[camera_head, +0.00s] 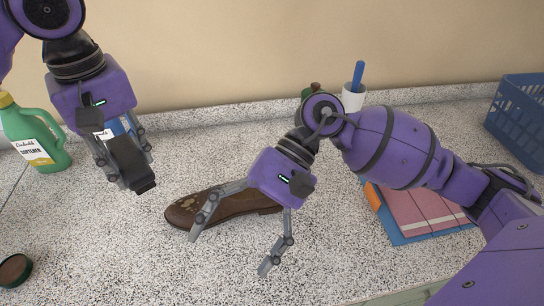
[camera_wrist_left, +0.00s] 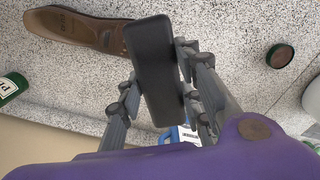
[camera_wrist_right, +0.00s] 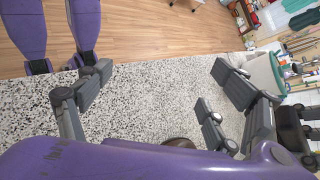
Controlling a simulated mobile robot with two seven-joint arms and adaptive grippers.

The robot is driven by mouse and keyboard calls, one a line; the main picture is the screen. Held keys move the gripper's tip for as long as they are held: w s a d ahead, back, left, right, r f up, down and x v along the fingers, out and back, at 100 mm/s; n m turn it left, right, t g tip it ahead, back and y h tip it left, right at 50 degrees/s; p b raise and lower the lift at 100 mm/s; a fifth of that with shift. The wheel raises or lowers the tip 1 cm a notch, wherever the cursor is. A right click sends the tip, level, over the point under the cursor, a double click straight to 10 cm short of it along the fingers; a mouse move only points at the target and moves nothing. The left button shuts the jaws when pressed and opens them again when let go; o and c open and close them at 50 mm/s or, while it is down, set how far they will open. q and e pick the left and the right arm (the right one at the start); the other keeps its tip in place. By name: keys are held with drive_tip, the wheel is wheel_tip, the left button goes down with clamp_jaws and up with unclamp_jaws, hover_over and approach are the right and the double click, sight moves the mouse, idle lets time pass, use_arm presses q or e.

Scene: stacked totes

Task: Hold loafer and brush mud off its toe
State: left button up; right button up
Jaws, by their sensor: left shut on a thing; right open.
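The brush fills the middle of the left wrist view (camera_wrist_left: 153,70). My right gripper (camera_head: 230,250) is open and empty; one finger crosses in front of the loafer, hiding part of it. Whether it touches cannot be told.
A green softener bottle (camera_head: 35,138) stands at the left; a round green tin with brown contents (camera_head: 14,270) sits front left.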

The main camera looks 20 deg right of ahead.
drive_tip(key=w+d+n+t+h, duration=0.1)
drive_tip(key=w+d+t+h, duration=0.1)
drive_tip(key=w, duration=0.3)
drive_tip(key=w+d+n+t+h, duration=0.1)
drive_tip(key=w+d+t+h, duration=0.1)
drive_tip(key=w+d+h, duration=0.2)
drive_tip(key=w+d+n+t+h, duration=0.1)
drive_tip(key=w+d+t+h, duration=0.1)
drive_tip(key=w, duration=0.4)
drive_tip(key=shift+w+d+f+n+h, duration=0.15)
drive_tip(key=shift+d+h, duration=0.25)
drive_tip(key=shift+d, duration=0.25)
drive_tip(key=shift+w+d+n+h, duration=0.15)
drive_tip(key=shift+d+h, duration=0.25)
drive_tip(key=shift+d, duration=0.2)
drive_tip(key=shift+w+d, duration=0.15)
wheel_tip(320, 180, down, 12)
drive_tip(key=shift+r, duration=0.1)
drive_tip(key=c, duration=1.6)
